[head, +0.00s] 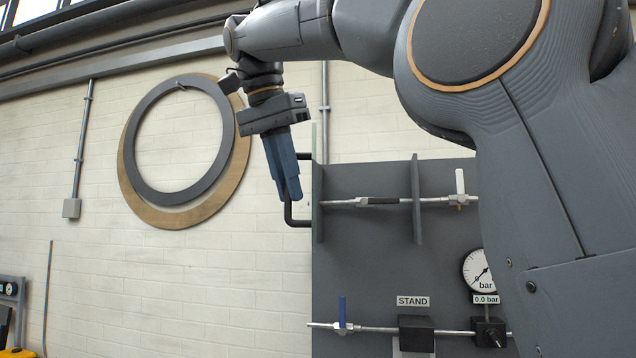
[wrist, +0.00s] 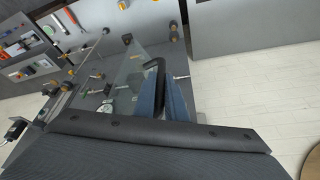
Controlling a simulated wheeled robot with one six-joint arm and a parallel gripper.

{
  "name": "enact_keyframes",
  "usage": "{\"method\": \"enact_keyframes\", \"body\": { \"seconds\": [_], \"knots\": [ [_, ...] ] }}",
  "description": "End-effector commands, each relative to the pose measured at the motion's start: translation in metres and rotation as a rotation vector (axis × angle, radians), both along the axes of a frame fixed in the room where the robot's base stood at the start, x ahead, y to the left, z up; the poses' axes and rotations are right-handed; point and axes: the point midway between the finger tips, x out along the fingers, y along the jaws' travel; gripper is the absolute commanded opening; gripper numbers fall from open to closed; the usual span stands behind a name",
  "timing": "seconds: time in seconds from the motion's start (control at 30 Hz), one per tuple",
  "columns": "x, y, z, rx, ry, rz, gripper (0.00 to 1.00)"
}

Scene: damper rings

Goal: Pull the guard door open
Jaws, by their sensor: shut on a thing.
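The guard door is a clear panel (wrist: 128,72) in the wrist view. In the head view only a thin pale green edge (head: 314,142) shows, nearly edge-on, at the left side of the grey stand. How far it stands open I cannot tell. Its black handle (head: 290,218) sticks out to the left of that edge. The handle also shows in the wrist view (wrist: 153,66). My gripper (head: 288,190) points down with its blue fingers shut on the handle's upright bar, which they mostly hide. The fingers flank the bar in the wrist view (wrist: 160,100).
The grey stand (head: 365,260) carries pipes, a white-levered valve (head: 460,188), a blue-levered valve (head: 342,312) and a gauge (head: 480,270). Two large rings (head: 130,170) hang on the brick wall. A tool board (wrist: 45,30) shows in the wrist view. My arm covers the right side.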

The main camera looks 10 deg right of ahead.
Motion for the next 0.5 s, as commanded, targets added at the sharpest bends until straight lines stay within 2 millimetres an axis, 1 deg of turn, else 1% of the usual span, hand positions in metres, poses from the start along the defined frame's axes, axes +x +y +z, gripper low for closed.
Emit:
{"method": "enact_keyframes", "body": {
  "seconds": [0.03,0.2,0.3,0.5],
  "knots": [
    [0.003,0.009,-0.001,-0.003,0.001,-0.025,0.00],
    [0.006,0.028,-0.001,-0.002,-0.002,-0.109,0.00],
    [0.007,0.036,-0.002,-0.001,-0.004,-0.144,0.00],
    [0.008,0.045,-0.002,-0.002,-0.006,-0.180,0.00]
  ]
}}
